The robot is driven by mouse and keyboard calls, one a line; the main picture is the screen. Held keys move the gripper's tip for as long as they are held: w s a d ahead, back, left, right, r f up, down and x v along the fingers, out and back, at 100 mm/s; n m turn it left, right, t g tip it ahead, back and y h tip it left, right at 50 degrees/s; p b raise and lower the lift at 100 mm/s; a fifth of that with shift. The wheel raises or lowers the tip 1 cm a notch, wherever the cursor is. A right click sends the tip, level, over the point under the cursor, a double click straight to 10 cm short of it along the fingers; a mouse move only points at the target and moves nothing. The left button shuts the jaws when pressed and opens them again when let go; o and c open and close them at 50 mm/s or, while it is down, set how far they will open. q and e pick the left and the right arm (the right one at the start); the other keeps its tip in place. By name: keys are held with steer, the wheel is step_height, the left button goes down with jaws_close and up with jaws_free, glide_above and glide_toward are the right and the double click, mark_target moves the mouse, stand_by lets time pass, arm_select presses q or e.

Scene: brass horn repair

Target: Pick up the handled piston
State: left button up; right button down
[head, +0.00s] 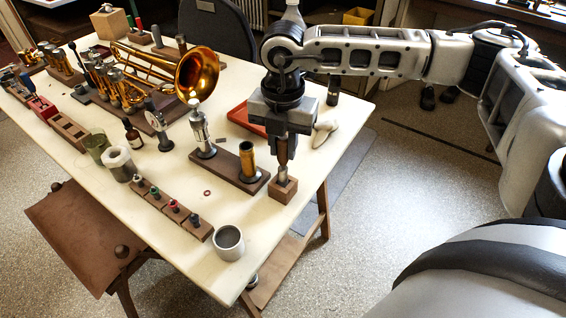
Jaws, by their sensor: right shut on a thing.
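The handled piston (283,172) is upright, with a brown handle on top and a metal lower part. Its lower end meets a small wooden block (284,191) near the table's right edge; I cannot tell whether it sits in the block or just above it. My right gripper (285,138) points straight down and is shut on the handle of the piston. The fingers hide the top of the handle. My left gripper is not in view.
A wooden base with a brass cylinder (247,160) and a silver-topped stand (200,130) are close on the left. A red tray (240,117) and white cloth (324,131) lie behind. A grey mug (229,243) is at the front corner.

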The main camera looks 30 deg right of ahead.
steer(key=shift+r, duration=0.2)
steer(key=shift+r, duration=0.25)
step_height(320, 180, up, 2)
steer(key=shift+r+b, duration=0.1)
steer(key=shift+b, duration=0.25)
steer(key=s+a+r+b, duration=0.1)
steer(key=a+r, duration=0.9)
steer(key=a, duration=0.4)
steer(key=shift+s, duration=0.4)
